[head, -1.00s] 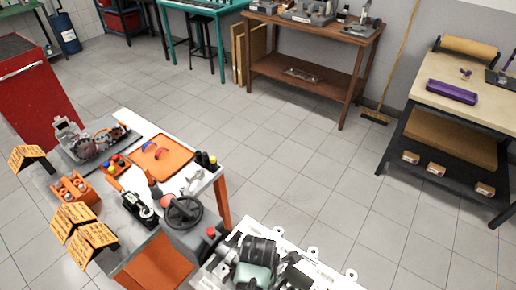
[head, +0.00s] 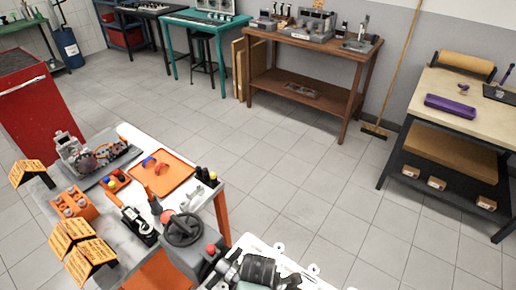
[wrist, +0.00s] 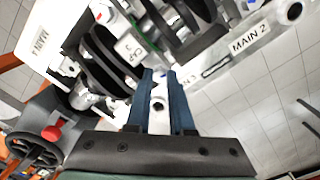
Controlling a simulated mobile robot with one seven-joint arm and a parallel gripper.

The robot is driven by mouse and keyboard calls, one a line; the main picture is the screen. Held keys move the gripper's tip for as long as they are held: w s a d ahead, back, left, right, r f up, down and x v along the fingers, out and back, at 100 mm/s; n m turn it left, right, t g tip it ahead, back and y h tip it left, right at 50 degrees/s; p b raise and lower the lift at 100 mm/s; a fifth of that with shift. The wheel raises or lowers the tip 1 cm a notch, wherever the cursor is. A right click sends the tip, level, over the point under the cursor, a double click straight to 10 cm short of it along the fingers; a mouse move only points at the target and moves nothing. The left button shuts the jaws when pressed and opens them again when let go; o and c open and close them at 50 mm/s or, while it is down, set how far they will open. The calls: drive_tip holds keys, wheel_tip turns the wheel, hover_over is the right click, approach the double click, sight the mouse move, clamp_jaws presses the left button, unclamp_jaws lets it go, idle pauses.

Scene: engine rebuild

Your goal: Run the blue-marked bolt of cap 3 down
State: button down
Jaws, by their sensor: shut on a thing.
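In the wrist view, my gripper (wrist: 159,88) has two dark blue fingers, shut on a pale metal bolt (wrist: 158,104) with a dark hole in its visible end. Whether it bears a blue mark is unclear. The fingertips are at the engine, right beside the cap labelled CAP 3 (wrist: 129,47). The seat under the bolt is hidden by the fingers. In the head view, the engine (head: 257,270) is cut off by the bottom edge, and the fingers do not show there.
A handwheel (head: 183,229) and an orange tray (head: 161,174) stand left of the engine in the head view. Open tiled floor (head: 300,190) lies beyond.

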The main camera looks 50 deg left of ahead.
drive_tip(key=m+p, duration=0.2)
drive_tip(key=m, duration=0.2)
drive_tip(key=shift+r, duration=0.1)
drive_tip(key=m+p, duration=0.1)
drive_tip(key=m, duration=0.3)
drive_tip(key=shift+w+m+p, duration=0.1)
drive_tip(key=shift+m+p, duration=0.2)
drive_tip(key=shift+m, duration=0.1)
drive_tip(key=m+p, duration=0.1)
drive_tip(key=m, duration=0.3)
drive_tip(key=m+p, duration=0.1)
drive_tip(key=m, duration=0.4)
drive_tip(key=shift+w, duration=0.1)
drive_tip(key=m, duration=0.3)
drive_tip(key=shift+m, duration=0.3)
drive_tip(key=m, duration=0.3)
drive_tip(key=shift+a+m+p, duration=0.1)
drive_tip(key=shift+m+p, duration=0.2)
drive_tip(key=shift+p, duration=0.05)
drive_tip(key=m, duration=0.3)
drive_tip(key=shift+m, duration=2.3)
